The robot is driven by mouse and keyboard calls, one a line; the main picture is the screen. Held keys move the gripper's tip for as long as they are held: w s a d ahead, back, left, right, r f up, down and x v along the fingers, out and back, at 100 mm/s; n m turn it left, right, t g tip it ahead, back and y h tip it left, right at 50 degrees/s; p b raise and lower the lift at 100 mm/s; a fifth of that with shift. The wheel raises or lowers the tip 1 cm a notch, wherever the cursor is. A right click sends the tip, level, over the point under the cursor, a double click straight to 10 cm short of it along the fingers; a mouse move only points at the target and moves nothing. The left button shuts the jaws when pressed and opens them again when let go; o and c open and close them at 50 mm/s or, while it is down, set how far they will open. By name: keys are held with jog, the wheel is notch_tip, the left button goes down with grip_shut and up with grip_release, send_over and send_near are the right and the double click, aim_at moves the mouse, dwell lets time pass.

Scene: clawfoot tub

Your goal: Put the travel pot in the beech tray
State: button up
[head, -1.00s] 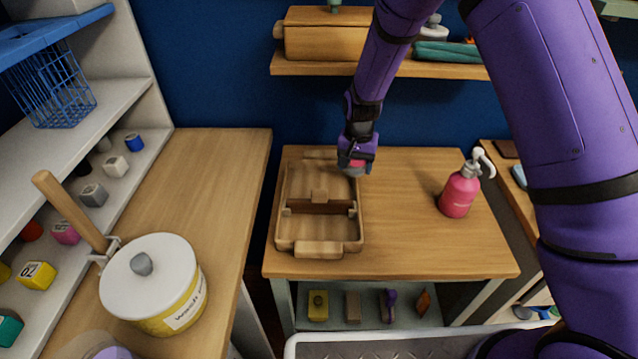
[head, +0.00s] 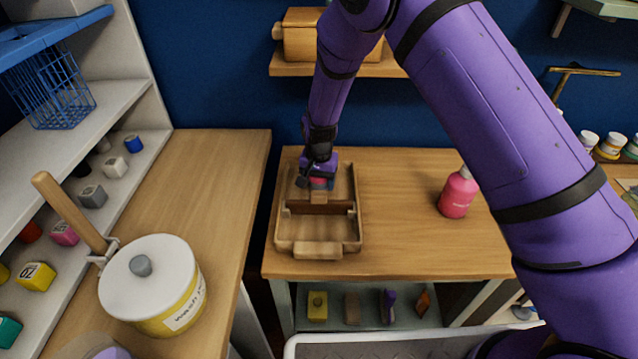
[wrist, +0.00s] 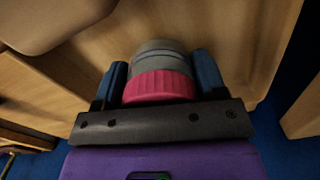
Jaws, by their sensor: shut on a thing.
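The beech tray (head: 282,228) is a wooden tray with a cross divider and end handles, on the wooden counter in the middle of the head view. My gripper (head: 318,183) is over the tray's far compartment. It is shut on the travel pot (wrist: 160,72), a small grey round pot with a ribbed pink band, held between the two blue finger pads in the wrist view. In the head view only a bit of its pink and grey shows under my gripper. Whether the pot touches the tray floor cannot be told.
A pink pump bottle (head: 457,196) stands right of the tray, with clear counter between. A yellow tub with a white lid (head: 150,275) stands on the left counter. A wooden shelf (head: 345,70) is on the blue wall behind.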

jog(key=shift+f, duration=0.55)
jog(key=shift+f, duration=0.1)
jog(key=o, duration=0.9)
jog(key=shift+o, duration=0.2)
jog(key=shift+r, duration=3.85)
